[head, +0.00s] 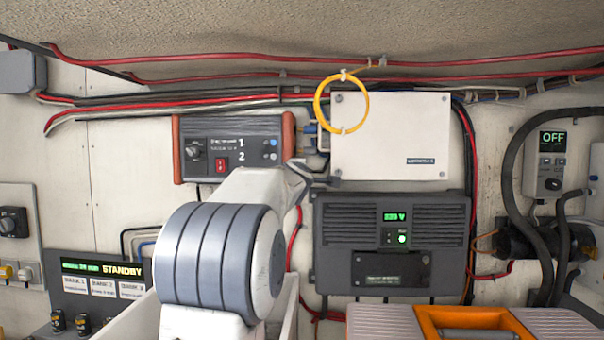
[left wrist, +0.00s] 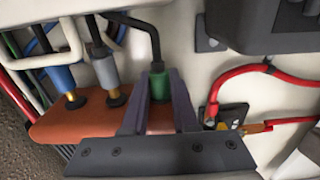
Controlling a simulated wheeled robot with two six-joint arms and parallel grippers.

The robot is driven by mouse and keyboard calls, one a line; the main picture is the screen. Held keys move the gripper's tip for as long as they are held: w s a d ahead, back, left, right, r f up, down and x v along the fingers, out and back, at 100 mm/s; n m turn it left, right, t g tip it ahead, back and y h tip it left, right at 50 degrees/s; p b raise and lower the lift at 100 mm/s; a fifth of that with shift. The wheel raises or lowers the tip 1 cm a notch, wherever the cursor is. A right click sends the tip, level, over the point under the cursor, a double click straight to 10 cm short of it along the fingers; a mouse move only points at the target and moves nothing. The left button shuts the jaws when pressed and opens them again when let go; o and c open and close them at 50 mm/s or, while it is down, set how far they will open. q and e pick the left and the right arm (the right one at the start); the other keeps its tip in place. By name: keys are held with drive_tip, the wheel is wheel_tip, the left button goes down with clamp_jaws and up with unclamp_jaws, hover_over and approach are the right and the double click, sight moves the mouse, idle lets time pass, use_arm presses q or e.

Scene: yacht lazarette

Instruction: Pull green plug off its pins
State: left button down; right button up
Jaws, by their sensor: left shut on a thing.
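The green plug (left wrist: 157,86) sits between the fingers of my left gripper (left wrist: 158,88) in the left wrist view, with a black cable leaving its top. The gripper is shut on it. The plug points toward the side of the orange-ended device (left wrist: 75,122); its pins are hidden by the fingers, so I cannot tell if it is fully seated. In the head view my left gripper (head: 316,179) is at the right side of this device (head: 232,147), and the green plug is not clearly seen there. My right gripper is not in view.
A blue plug (left wrist: 64,82) and a grey plug (left wrist: 106,72) stand beside the green one. A white box (head: 390,135) and a dark charger unit (head: 350,235) crowd the wall. A yellow cable loop (head: 365,103) hangs above.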

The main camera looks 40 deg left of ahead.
use_arm(q)
drive_tip(key=shift+w+d+p, duration=0.3)
drive_tip(key=shift+d, duration=0.2)
drive_tip(key=shift+w+d+p, duration=0.25)
drive_tip(key=shift+w+d, duration=0.05)
drive_tip(key=shift+d, duration=0.2)
idle(0.5)
drive_tip(key=c, duration=0.9)
unclamp_jaws()
drive_tip(key=shift+b+v, duration=0.6)
drive_tip(key=shift+v, duration=3.4)
drive_tip(key=shift+a, duration=0.15)
